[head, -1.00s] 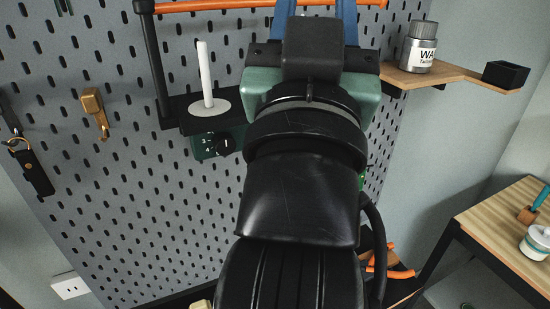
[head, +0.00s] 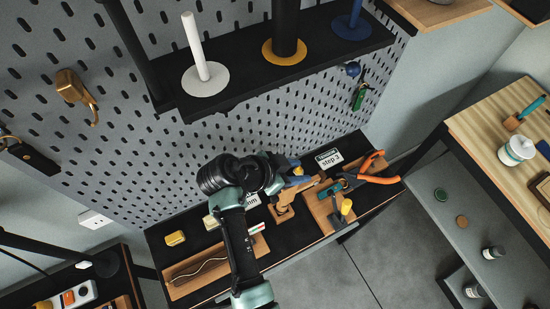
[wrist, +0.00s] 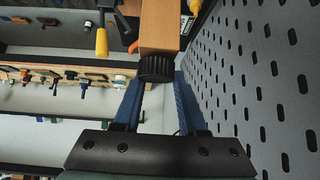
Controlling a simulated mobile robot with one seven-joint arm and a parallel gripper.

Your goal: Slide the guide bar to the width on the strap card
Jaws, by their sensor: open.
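My gripper (head: 296,181) is over the bench, with its blue fingers apart. In the wrist view the open fingers (wrist: 158,82) point at a black ribbed knob (wrist: 157,69) on the end of a wooden bar (wrist: 160,30). The knob lies near the fingertips; I cannot tell if they touch it. Wooden parts (head: 283,212) show beside my gripper in the head view; which one is the guide bar is unclear. A pale card (head: 252,201) ending in "mm" is mostly hidden by my arm. A wooden tray (head: 182,291) holds a thin strap (head: 200,266).
A "step 3" card (head: 328,158), orange-handled pliers (head: 372,179) and a yellow-handled part (head: 346,206) crowd the bench's right. A yellow block (head: 174,238) sits at left. A black shelf (head: 330,60) with upright posts overhangs the pegboard (head: 150,165).

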